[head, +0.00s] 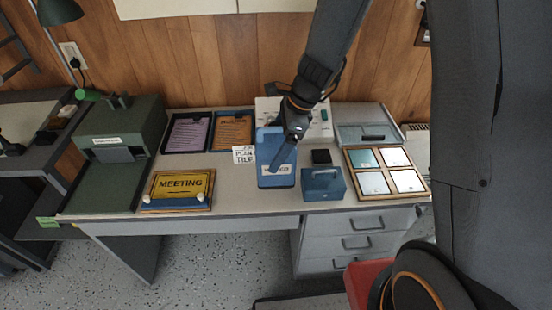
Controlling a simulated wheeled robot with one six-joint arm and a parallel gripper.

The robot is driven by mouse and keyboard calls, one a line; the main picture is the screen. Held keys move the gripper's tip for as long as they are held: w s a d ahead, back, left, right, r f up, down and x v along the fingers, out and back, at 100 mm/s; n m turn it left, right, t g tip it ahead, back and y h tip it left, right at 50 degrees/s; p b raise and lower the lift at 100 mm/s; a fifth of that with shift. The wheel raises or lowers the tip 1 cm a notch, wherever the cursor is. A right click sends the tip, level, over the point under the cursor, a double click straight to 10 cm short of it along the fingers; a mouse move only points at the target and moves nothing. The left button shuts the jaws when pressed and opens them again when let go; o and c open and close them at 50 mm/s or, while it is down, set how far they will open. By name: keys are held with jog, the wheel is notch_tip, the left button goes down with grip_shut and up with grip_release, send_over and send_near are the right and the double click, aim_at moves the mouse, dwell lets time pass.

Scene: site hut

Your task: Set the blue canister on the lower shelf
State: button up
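A blue canister (264,146) with a pale label on its front is at the middle of the desk, near the front edge. My gripper (277,162) comes down over it from the upper right. I cannot tell whether the fingers are closed on the canister, or whether the canister rests on the desk or is slightly raised. I cannot make out a lower shelf in this view.
The desk (232,193) also bears a small blue box (323,187) just right of the canister, a tile tray (387,174), paper trays (187,133), a MEETING sign (180,185) and a green machine (120,135). Drawers (352,241) and a red seat (366,280) are in front.

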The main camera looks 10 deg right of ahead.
jog(key=shift+f, duration=2.25)
jog(key=shift+f, duration=0.2)
jog(key=o, duration=1.1)
jog(key=shift+r, duration=0.1)
